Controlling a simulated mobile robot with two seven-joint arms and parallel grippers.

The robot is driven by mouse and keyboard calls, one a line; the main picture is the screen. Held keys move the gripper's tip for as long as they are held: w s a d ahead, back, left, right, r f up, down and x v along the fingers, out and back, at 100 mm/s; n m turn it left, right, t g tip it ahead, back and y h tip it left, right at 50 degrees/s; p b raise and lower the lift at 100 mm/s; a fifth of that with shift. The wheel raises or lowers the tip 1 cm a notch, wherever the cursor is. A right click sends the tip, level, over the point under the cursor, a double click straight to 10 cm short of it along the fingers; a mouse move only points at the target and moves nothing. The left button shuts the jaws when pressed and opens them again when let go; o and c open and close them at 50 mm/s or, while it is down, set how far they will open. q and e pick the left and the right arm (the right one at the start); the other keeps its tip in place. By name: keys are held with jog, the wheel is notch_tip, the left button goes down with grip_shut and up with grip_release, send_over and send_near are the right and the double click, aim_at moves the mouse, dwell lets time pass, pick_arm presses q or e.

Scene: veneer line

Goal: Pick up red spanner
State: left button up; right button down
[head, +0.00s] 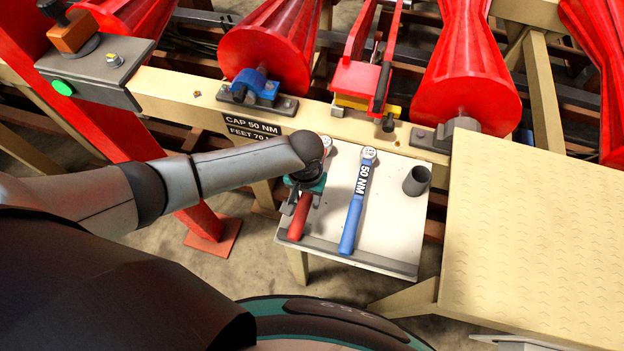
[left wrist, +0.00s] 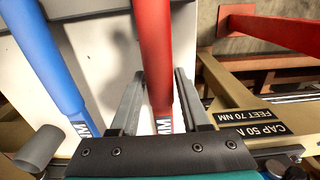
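The red spanner (head: 299,218) lies on a white tray-like shelf (head: 390,225), its handle towards me and its head partly hidden by my left gripper. A blue spanner (head: 352,218) marked 50 NM lies to its right. My left gripper (head: 304,192) is over the red spanner's middle. In the left wrist view, the open fingers of this gripper (left wrist: 159,76) stand on either side of the red spanner (left wrist: 153,35), with a gap showing on both sides. The blue spanner (left wrist: 45,55) is outside the fingers. My right gripper is not in view.
A grey cup (head: 416,181) stands on the shelf's right side. A dark lip (head: 350,256) runs along the front edge. Behind is a cream beam with a black label (head: 253,129) and red rollers (head: 268,45). A cream platform (head: 540,230) is at right.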

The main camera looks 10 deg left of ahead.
pick_arm(q)
grip_shut()
dwell(1.0)
